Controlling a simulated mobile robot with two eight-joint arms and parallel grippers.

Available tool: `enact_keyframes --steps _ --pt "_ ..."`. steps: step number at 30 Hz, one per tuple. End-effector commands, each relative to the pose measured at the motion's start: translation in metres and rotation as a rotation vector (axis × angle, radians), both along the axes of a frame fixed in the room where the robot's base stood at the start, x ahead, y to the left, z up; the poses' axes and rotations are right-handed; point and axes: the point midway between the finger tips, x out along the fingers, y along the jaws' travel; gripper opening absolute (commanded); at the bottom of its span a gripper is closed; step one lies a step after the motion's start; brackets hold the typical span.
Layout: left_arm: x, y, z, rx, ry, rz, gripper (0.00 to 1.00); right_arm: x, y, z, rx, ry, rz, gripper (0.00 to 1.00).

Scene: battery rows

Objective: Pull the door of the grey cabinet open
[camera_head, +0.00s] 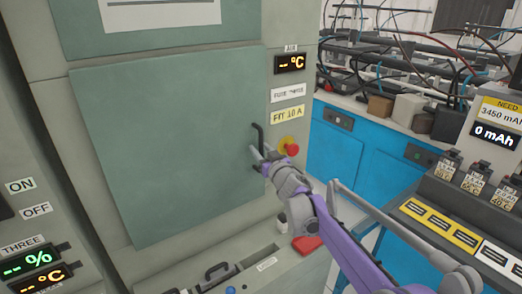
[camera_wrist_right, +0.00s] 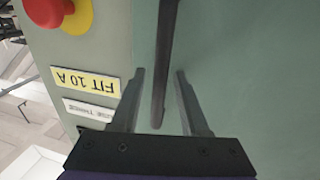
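The grey cabinet (camera_head: 52,72) fills the left and middle of the head view. Its flat grey-green door (camera_head: 170,145) appears closed against the cabinet front. A black upright bar handle (camera_head: 258,133) is at the door's right edge. My right gripper (camera_head: 261,157) is at the handle's lower part. In the right wrist view, the dark handle (camera_wrist_right: 165,60) runs between the two fingers of the right gripper (camera_wrist_right: 160,74). The fingers are open, with a visible gap on each side of the bar. My left gripper is not in view.
A red button on a yellow base (camera_head: 289,145) and a yellow label (camera_head: 287,114) are just right of the handle. A ledge with a small black handle (camera_head: 217,271) lies below the door. Blue cabinets (camera_head: 335,150) and a battery rack (camera_head: 450,205) stand at the right.

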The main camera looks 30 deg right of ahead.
Motion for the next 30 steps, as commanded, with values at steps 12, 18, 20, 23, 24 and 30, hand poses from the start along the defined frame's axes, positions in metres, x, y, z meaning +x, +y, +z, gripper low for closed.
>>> enact_keyframes --steps 12,18,20,23,24,30 --pt "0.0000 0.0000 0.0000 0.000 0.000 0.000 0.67 -0.0003 -0.0001 0.0000 0.000 0.000 0.000 0.00" --pt "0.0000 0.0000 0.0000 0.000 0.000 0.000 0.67 -0.0003 -0.0001 0.0000 0.000 0.000 0.000 0.00" --pt "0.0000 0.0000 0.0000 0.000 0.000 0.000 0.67 -0.0003 -0.0001 0.0000 0.000 0.000 0.000 0.00" --pt "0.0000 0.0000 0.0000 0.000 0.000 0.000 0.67 -0.0003 -0.0001 0.0000 0.000 0.000 0.000 0.00" --pt "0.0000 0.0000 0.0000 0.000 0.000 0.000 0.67 -0.0003 -0.0001 0.0000 0.000 0.000 0.000 0.00" --pt "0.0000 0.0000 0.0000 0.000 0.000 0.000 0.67 -0.0003 -0.0001 0.0000 0.000 0.000 0.000 0.00"
